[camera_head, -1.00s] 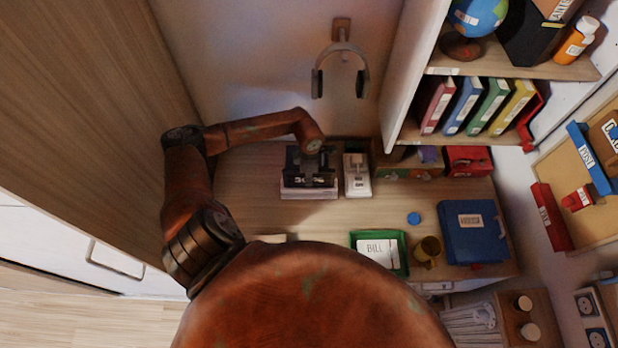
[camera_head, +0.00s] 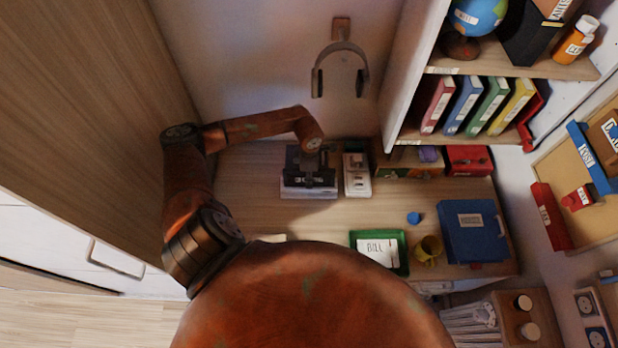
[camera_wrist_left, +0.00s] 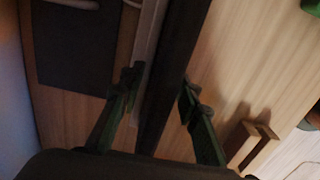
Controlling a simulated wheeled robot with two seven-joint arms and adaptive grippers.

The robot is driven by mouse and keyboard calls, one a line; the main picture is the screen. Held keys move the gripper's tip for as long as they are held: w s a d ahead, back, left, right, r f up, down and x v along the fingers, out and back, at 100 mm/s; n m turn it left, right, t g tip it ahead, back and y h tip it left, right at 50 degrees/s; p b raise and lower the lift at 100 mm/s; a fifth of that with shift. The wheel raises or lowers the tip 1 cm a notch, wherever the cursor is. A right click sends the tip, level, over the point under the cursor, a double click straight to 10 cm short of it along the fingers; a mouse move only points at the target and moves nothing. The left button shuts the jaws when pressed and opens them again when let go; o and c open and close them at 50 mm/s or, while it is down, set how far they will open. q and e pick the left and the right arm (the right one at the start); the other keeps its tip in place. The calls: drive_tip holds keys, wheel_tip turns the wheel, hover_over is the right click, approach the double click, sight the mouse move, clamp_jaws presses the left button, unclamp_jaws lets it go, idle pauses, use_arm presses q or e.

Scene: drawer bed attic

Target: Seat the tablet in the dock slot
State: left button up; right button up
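My left gripper (camera_wrist_left: 160,84) is low over the back of the desk. In the left wrist view its two green fingers lie on either side of a dark upright slab with a pale strip along its left side, which I take for the tablet (camera_wrist_left: 175,65). The fingers appear to touch it on both sides. In the head view the tablet (camera_head: 308,176) looks like a dark block under my wrist, just above or in the pale dock base (camera_head: 308,193). The slot is hidden, so I cannot tell how deep the tablet is. My right gripper is not in view.
A white unit (camera_head: 357,184) stands close to the dock's right. A green tray (camera_head: 404,262) with a bill, a yellow mug (camera_head: 428,248) and a blue box (camera_head: 474,232) are farther right. Headphones (camera_head: 340,70) hang on the wall behind. The desk's middle is clear.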

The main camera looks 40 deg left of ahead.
use_arm(q)
wheel_tip(320, 180, up, 11)
drive_tip(key=shift+r+b, duration=0.2)
drive_tip(key=shift+b, duration=0.2)
idle(0.4)
